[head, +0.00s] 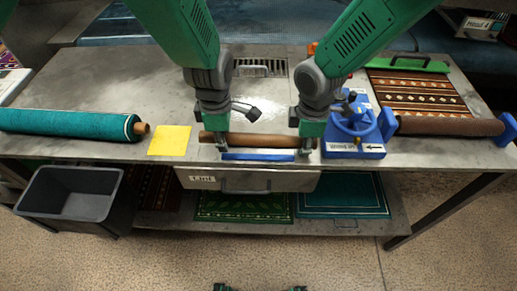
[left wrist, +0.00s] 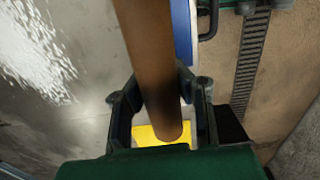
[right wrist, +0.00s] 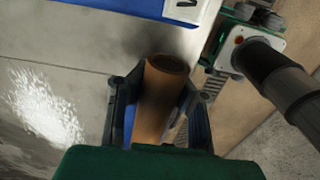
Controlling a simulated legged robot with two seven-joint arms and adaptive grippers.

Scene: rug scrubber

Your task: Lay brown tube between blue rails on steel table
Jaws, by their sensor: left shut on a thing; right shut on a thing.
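The brown tube (head: 255,139) lies level, left to right, near the front edge of the steel table (head: 100,88). My left gripper (head: 221,147) is shut around its left part and my right gripper (head: 308,146) around its right end. One blue rail (head: 258,156) runs along the front side of the tube and also shows beside it in the left wrist view (left wrist: 183,30). In the right wrist view a narrow blue strip (right wrist: 130,120) shows on the tube's other side, partly hidden by a finger. I cannot tell whether the tube touches the table.
A blue fixture (head: 355,130) stands close right of my right gripper. A yellow card (head: 169,140) and a teal roll (head: 70,123) lie to the left. A patterned rug with a brown roll (head: 450,126) is at right. A black bin (head: 75,195) stands below the front edge.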

